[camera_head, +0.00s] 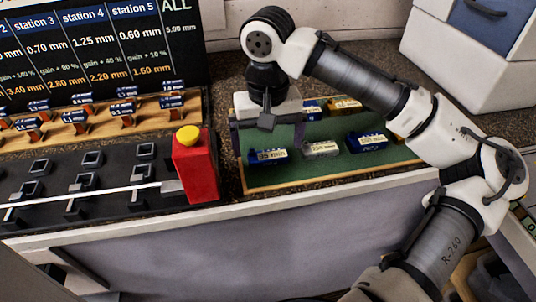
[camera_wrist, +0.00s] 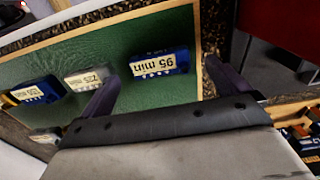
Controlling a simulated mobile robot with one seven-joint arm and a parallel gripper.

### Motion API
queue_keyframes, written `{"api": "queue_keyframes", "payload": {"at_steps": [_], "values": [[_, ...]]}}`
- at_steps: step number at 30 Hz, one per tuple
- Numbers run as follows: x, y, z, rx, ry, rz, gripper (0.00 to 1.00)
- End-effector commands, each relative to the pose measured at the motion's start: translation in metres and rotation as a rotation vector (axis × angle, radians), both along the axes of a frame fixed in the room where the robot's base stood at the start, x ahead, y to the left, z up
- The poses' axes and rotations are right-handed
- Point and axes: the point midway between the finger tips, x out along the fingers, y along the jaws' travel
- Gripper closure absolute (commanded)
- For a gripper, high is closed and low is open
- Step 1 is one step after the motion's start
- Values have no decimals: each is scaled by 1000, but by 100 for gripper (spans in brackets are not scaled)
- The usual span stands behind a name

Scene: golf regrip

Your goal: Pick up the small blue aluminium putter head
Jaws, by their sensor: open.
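Several putter heads lie on a green-lined tray (camera_head: 300,174). A blue head (camera_head: 268,155) with a pale label is nearest the tray's left front corner. It also shows in the wrist view (camera_wrist: 158,63), between and just beyond my fingertips. A silver head (camera_head: 321,149) lies beside it, then another blue head (camera_head: 366,142); another blue one (camera_head: 312,108) lies at the back. I cannot tell for sure which blue head is the smallest. My gripper (camera_head: 270,140) is open and empty, its purple fingers low over the tray's left end.
A gold head (camera_head: 345,105) lies in the tray's back row. A red box with a yellow button (camera_head: 188,138) stands left of the tray. A black fixture bench (camera_head: 110,185) and a wooden rack of blue-tagged pieces (camera_head: 85,122) are further left. The tray has a low wooden rim.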

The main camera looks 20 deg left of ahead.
Motion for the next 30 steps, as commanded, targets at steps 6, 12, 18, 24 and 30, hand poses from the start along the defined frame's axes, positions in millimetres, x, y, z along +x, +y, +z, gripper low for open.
{"api": "queue_keyframes", "payload": {"at_steps": [6, 12, 18, 24, 30], "values": [[1, 0, -26, -1, 1, -1, 0], [1, 0, -28, 0, 0, -1, 0], [1, 0, -28, 0, 0, 0, 18], [1, 0, -28, 0, 0, 0, 44], [1, 0, -28, 1, -1, -1, 50]]}}
